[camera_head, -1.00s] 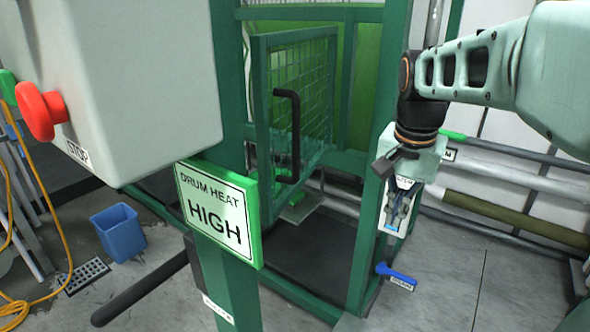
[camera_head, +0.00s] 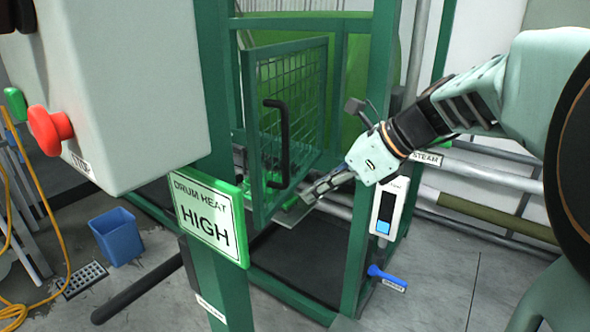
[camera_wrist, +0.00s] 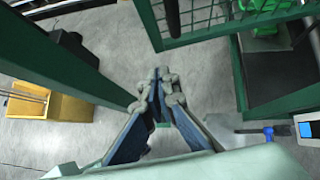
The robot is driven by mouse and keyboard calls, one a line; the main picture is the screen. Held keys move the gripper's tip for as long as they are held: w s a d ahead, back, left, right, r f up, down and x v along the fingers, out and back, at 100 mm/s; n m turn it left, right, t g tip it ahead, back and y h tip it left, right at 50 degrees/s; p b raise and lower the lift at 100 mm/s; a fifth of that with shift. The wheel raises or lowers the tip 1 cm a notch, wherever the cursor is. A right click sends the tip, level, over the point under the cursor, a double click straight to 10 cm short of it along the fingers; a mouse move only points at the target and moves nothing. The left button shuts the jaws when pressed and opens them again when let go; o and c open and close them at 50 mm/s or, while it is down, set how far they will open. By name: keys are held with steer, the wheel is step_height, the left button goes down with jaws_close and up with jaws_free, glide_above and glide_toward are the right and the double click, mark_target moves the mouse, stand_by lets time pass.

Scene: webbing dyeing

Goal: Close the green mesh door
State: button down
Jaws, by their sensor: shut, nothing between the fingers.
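The green mesh door (camera_head: 318,100) stands ajar at an angle in the green frame (camera_head: 386,60), with a gap at its side. Its black handle (camera_head: 283,140) is on the face towards the head camera. My gripper (camera_head: 308,194) is shut and empty, just right of the door's lower part. I cannot tell whether it touches the door. In the wrist view my gripper (camera_wrist: 160,78) points at the floor, and the door's green rail and mesh (camera_wrist: 200,18) show above the fingers.
A grey control box with a red stop button (camera_head: 50,129) and a "Drum heat high" sign (camera_head: 208,217) are at left. A white gauge (camera_head: 389,208) and blue lever (camera_head: 386,276) are on the right post. A blue bin (camera_head: 117,237) stands on the floor.

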mark_target(262, 209)
steer(key=x, duration=0.3)
steer(key=a+r+x, duration=0.1)
steer(key=x, duration=0.5)
steer(key=shift+w+a+r, duration=0.15)
steer(key=shift+w+r, duration=0.15)
steer(key=shift+w+a+p, duration=0.25)
steer(key=shift+a+p, duration=0.05)
steer(key=shift+a, duration=0.15)
